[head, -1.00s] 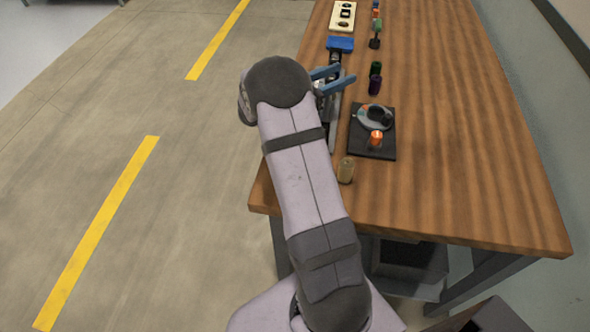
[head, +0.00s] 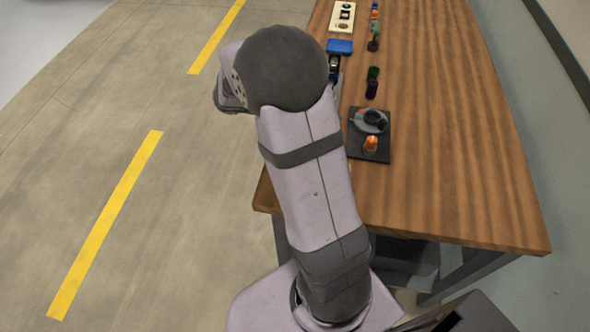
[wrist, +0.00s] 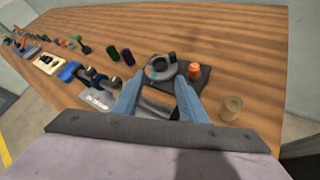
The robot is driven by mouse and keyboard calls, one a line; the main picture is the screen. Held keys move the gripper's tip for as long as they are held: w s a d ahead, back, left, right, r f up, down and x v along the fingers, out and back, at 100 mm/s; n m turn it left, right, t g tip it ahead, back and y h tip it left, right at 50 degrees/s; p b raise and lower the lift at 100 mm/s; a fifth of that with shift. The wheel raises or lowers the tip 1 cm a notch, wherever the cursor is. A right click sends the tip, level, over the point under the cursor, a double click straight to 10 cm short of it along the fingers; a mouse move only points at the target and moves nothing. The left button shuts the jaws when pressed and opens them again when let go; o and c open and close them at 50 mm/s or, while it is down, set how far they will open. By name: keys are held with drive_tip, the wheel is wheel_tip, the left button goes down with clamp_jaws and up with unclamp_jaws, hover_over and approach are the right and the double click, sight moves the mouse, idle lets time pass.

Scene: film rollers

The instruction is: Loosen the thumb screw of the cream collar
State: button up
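My gripper (wrist: 157,88) shows in the wrist view with its two blue fingers well apart and nothing held between them. In the head view my arm hides it. I cannot clearly pick out the cream collar or its thumb screw. A small tan, cream-like cylinder (wrist: 232,106) stands upright on the bench, right of my fingers in the wrist view; my arm hides it in the head view. A metal assembly with dark and pale round parts (wrist: 95,88) lies left of my fingers, next to a blue block (wrist: 69,71); details are too small to read.
A dark square plate (head: 370,152) carries a grey ring-shaped part (head: 370,120) and an orange-topped piece (head: 370,144). Green and purple cylinders (head: 372,88) stand behind it. A cream board (head: 344,16) lies farther back. The right side of the wooden bench (head: 450,150) is clear.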

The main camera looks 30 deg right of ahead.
drive_tip(key=s+a+f+m+y, duration=0.2)
drive_tip(key=s+a, duration=0.1)
drive_tip(key=a, duration=0.1)
drive_tip(key=s+a+f+m+y, duration=0.2)
drive_tip(key=s+a+y, duration=0.1)
drive_tip(key=a, duration=0.2)
drive_tip(key=s+a+f+m+y+p, duration=0.1)
drive_tip(key=s+a+f+m+y, duration=0.1)
drive_tip(key=a, duration=0.3)
drive_tip(key=shift+s+a+f, duration=0.15)
drive_tip(key=shift+s+a, duration=0.05)
drive_tip(key=shift+s, duration=0.35)
drive_tip(key=shift+s+a+f+m+y, duration=0.15)
drive_tip(key=shift+s+a+m+y, duration=0.1)
drive_tip(key=shift+a+m+y, duration=0.35)
drive_tip(key=shift+f, duration=0.1)
